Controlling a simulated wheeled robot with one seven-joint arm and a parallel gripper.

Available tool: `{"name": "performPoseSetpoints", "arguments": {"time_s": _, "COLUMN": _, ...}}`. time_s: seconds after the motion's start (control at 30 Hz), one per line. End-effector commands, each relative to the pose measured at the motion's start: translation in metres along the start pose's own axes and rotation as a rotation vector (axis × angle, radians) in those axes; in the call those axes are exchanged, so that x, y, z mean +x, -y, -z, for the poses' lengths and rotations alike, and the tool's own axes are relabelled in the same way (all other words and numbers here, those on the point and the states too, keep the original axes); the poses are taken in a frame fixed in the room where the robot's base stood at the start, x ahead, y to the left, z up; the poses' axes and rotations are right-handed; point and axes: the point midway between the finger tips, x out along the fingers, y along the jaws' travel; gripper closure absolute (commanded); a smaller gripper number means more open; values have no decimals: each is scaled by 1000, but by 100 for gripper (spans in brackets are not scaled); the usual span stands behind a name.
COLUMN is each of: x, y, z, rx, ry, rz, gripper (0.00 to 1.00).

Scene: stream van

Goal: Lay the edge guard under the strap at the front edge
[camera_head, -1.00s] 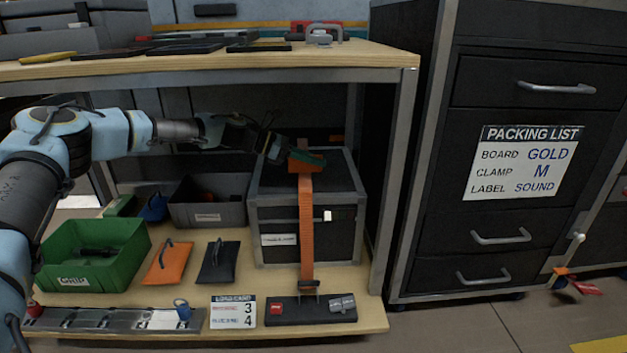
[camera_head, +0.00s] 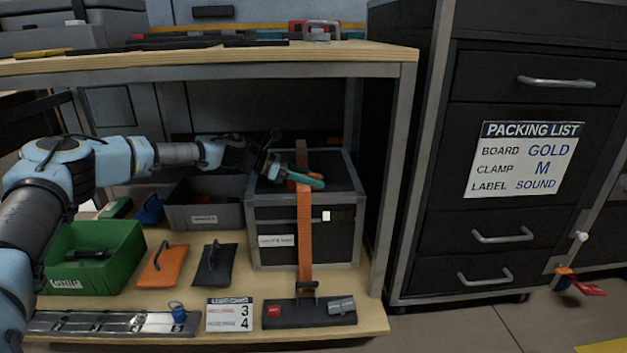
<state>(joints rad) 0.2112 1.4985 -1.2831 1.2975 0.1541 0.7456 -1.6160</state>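A dark case with grey edges (camera_head: 345,185) stands on the lower shelf. An orange strap (camera_head: 305,225) runs over its top and down its front to a buckle at the base. A teal bar that looks like the edge guard (camera_head: 316,183) lies crosswise at the strap near the case's top front edge. Orange webbing shows across its middle, so it seems to pass beneath the strap. My gripper (camera_head: 270,165) reaches in from the left above the case and appears shut on the guard's left end. The fingertips are dark and small. Whether the guard touches the edge is unclear.
The upper shelf (camera_head: 230,56) hangs over my arm, with a post (camera_head: 394,190) right of the case.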

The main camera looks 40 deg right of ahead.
Motion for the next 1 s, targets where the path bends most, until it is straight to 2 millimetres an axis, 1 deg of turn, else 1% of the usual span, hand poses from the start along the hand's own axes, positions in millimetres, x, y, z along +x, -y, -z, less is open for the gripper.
{"name": "performPoseSetpoints", "arguments": {"time_s": 0.23, "x": -1, "y": 0, "z": -1, "rx": 0, "ry": 0, "rz": 0, "gripper": 64}}
{"name": "performPoseSetpoints", "arguments": {"time_s": 0.37, "x": -11, "y": 0, "z": -2, "rx": 1, "ry": -1, "rz": -1, "gripper": 64}}
{"name": "performPoseSetpoints", "arguments": {"time_s": 0.47, "x": -28, "y": 0, "z": -3, "rx": -1, "ry": -2, "rz": -1, "gripper": 64}}
{"name": "performPoseSetpoints", "arguments": {"time_s": 0.7, "x": -79, "y": -1, "z": -3, "rx": -1, "ry": -2, "rz": -2, "gripper": 64}}
{"name": "performPoseSetpoints", "arguments": {"time_s": 0.8, "x": -96, "y": 0, "z": -3, "rx": 0, "ry": -1, "rz": -1, "gripper": 64}}
{"name": "performPoseSetpoints", "arguments": {"time_s": 0.9, "x": -109, "y": 0, "z": -2, "rx": 1, "ry": -1, "rz": 0, "gripper": 64}}
{"name": "performPoseSetpoints", "arguments": {"time_s": 1.0, "x": -116, "y": 0, "z": -2, "rx": 0, "ry": 0, "rz": 2, "gripper": 64}}
